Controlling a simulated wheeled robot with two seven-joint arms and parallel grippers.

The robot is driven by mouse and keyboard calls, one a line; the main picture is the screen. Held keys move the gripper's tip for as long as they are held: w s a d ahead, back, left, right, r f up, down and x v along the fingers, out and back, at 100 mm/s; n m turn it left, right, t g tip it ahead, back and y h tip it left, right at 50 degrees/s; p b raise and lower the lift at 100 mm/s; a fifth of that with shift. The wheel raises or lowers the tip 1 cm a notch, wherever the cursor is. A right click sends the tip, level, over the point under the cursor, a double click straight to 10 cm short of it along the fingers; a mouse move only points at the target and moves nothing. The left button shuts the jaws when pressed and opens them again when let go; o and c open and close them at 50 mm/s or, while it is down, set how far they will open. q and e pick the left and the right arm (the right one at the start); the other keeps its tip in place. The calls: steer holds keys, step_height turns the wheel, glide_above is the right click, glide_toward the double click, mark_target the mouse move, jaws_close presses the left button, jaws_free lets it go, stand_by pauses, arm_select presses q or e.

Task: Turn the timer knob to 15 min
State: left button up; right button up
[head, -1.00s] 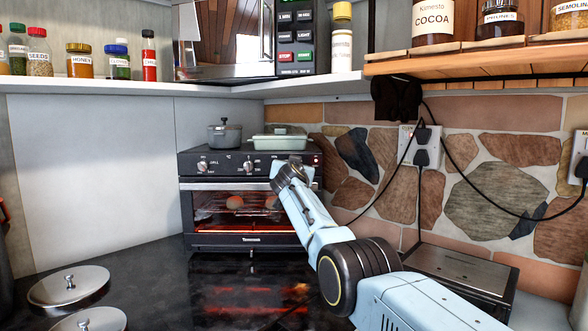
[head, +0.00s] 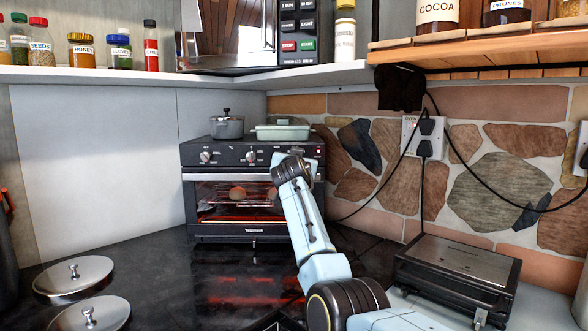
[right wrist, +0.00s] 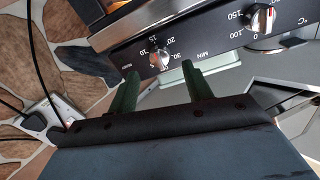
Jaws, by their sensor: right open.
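The oven (head: 240,228) stands at the back of the dark counter with its knob panel facing me. In the right wrist view, the timer knob (right wrist: 160,58) is silvery, with minute marks including 10, 15, 20 and 30 around it. Its exact pointer direction is hard to tell. In the head view my right gripper and wrist (head: 290,163) cover the timer knob's place at the panel's right. In the wrist view my right gripper (right wrist: 158,82) is open, with a green finger on each side of the knob's line; the knob appears just beyond the tips, not gripped. My left gripper is out of view.
A temperature knob (right wrist: 262,18) is beside the timer. A grey pot (head: 227,127) and pale green dish (head: 282,133) stand on the oven. A black grill (head: 458,272) lies at right, lids (head: 74,276) at left. Cords hang along the stone wall.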

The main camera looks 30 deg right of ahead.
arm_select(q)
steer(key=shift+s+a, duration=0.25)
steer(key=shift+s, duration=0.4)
arm_select(e)
steer(key=v, duration=0.9)
steer(key=shift+s+a, duration=0.15)
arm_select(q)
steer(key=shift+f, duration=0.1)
